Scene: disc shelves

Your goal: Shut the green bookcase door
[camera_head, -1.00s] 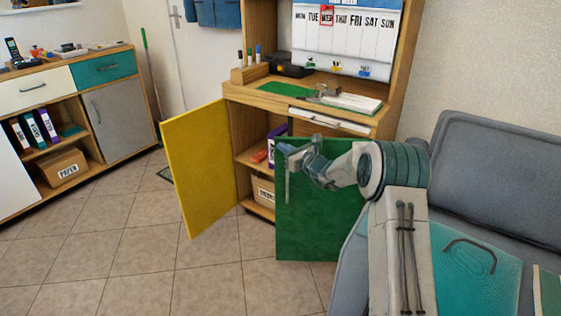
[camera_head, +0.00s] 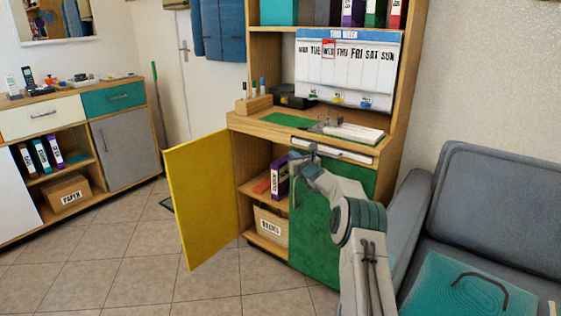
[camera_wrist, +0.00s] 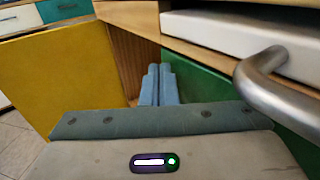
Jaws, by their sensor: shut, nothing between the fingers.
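The green bookcase door (camera_head: 313,226) covers the right half of the lower compartment in the head view. It lies about in line with the bookcase front; I cannot tell whether a small gap is left. In the wrist view, the green door (camera_wrist: 196,88) shows right of the fingers. My gripper (camera_head: 303,152) is at the top of the door, near its left edge and just under the white drawer. In the wrist view, my gripper (camera_wrist: 158,72) has its two fingers together and empty. My arm hides part of the door's right side.
The yellow door (camera_head: 205,200) stands wide open on the left. The white drawer (camera_head: 330,156) is above the green door; its metal handle (camera_wrist: 262,72) is close on the right in the wrist view. A grey sofa (camera_head: 490,200) stands at right. Tiled floor is clear in front.

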